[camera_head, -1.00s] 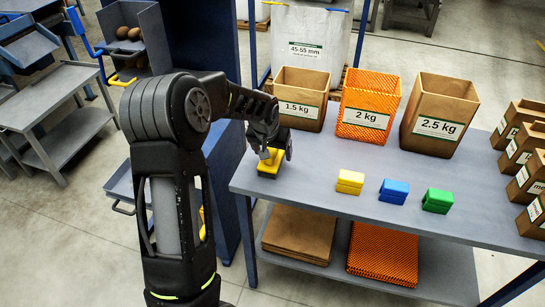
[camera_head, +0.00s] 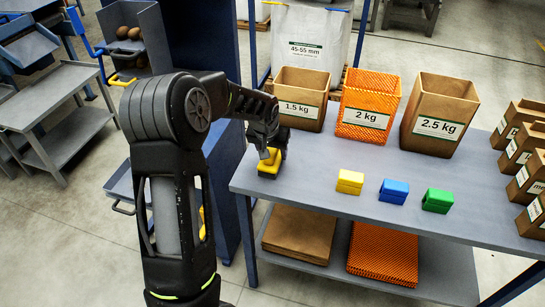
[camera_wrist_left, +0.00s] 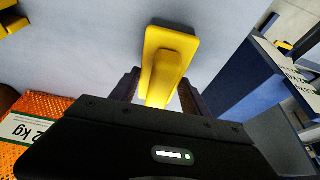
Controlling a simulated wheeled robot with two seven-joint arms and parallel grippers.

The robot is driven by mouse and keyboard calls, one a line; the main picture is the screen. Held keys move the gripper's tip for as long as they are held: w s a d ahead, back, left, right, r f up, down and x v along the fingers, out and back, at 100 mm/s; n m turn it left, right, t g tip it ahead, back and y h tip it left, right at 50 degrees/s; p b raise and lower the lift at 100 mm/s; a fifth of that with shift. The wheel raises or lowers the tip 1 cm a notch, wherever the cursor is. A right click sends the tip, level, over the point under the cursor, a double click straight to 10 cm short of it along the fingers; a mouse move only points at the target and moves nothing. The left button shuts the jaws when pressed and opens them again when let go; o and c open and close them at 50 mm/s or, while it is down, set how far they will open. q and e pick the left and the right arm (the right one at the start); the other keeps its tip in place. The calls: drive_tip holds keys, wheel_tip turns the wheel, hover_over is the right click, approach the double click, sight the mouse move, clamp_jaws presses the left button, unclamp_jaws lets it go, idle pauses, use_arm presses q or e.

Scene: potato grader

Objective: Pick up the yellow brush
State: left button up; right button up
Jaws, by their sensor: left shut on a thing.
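The yellow brush (camera_head: 267,169) has a yellow top over a darker underside. It is at the left end of the grey-blue table (camera_head: 318,178). My left gripper (camera_head: 272,159) points down over it and is shut on its raised yellow handle. In the left wrist view the brush (camera_wrist_left: 172,47) shows its flat yellow block and its handle running between the two dark fingers (camera_wrist_left: 160,92). My right gripper is in neither view.
Yellow (camera_head: 349,182), blue (camera_head: 394,191) and green (camera_head: 437,201) blocks stand in a row to the right. Behind are a 1.5 kg bag (camera_head: 300,88), an orange 2 kg bag (camera_head: 367,97) and a 2.5 kg bag (camera_head: 437,105). Small labelled boxes line the right edge.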

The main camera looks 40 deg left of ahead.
use_arm(q)
wheel_tip(320, 180, up, 10)
drive_tip(key=shift+r+b, duration=0.1)
drive_tip(key=shift+b, duration=0.35)
idle(0.6)
